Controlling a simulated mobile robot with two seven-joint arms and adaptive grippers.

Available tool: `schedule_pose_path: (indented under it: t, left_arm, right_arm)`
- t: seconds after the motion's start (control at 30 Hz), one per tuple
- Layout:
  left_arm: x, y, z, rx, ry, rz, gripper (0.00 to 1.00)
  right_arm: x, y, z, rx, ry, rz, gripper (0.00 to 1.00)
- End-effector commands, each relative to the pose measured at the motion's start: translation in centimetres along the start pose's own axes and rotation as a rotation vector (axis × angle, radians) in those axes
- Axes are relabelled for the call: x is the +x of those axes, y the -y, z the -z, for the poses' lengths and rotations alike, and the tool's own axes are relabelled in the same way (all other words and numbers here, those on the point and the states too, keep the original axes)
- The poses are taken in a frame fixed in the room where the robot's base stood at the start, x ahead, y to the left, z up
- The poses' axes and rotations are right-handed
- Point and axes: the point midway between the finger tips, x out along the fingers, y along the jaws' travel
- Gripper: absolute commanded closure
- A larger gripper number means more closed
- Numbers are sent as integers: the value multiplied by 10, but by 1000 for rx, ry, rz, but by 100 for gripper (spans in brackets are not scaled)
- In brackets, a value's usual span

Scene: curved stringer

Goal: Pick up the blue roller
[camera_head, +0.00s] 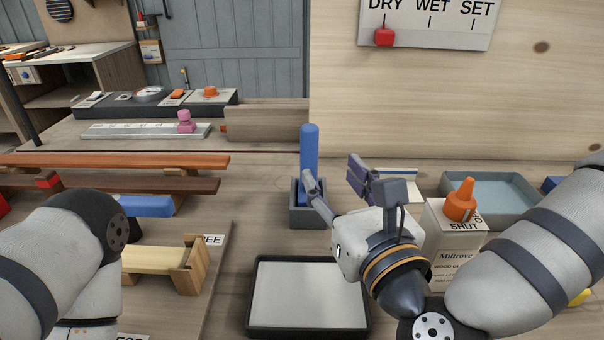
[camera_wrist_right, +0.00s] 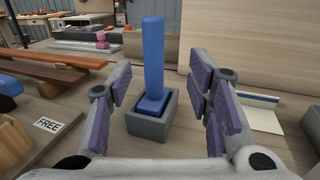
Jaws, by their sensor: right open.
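The blue roller (camera_head: 309,150) stands upright in a small grey square holder (camera_head: 307,216) on the bench, in the middle of the head view. It also shows upright in the right wrist view (camera_wrist_right: 154,60), with its lower end inside the holder (camera_wrist_right: 152,126). My right gripper (camera_head: 338,178) is open and empty, just in front of the roller. In the right wrist view its purple-padded fingers (camera_wrist_right: 165,95) stand apart on either side of the roller, not touching it. My left arm comes in from the left; its gripper is not visible.
A black-rimmed tray with a pale surface (camera_head: 309,261) lies in front of the holder. A box with an orange nozzle (camera_head: 461,200) and a grey-blue tray (camera_head: 520,194) stand at the right. Brown wooden strips (camera_head: 110,161) and a wooden block frame (camera_head: 190,266) are at the left.

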Motion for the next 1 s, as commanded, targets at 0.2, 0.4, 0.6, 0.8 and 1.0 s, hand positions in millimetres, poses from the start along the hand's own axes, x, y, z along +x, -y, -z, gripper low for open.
schedule_pose_path:
  t: [0.2, 0.4, 0.6, 0.8, 1.0]
  left_arm:
    - [0, 0, 0, 0, 2, 0, 60]
    - [-1, 0, 1, 0, -3, 0, 60]
    - [0, 0, 0, 0, -1, 0, 60]
    - [0, 0, 0, 0, -1, 0, 60]
    - [0, 0, 0, 0, -1, 0, 60]
  right_arm:
    - [40, -1, 5, -2, -7, 0, 54]
    - [74, -9, 10, -5, -6, -1, 54]
    - [95, -9, 11, -1, -8, -2, 54]
    - [95, -9, 11, -1, -9, -2, 60]
    - [95, -8, 11, -1, -9, -1, 100]
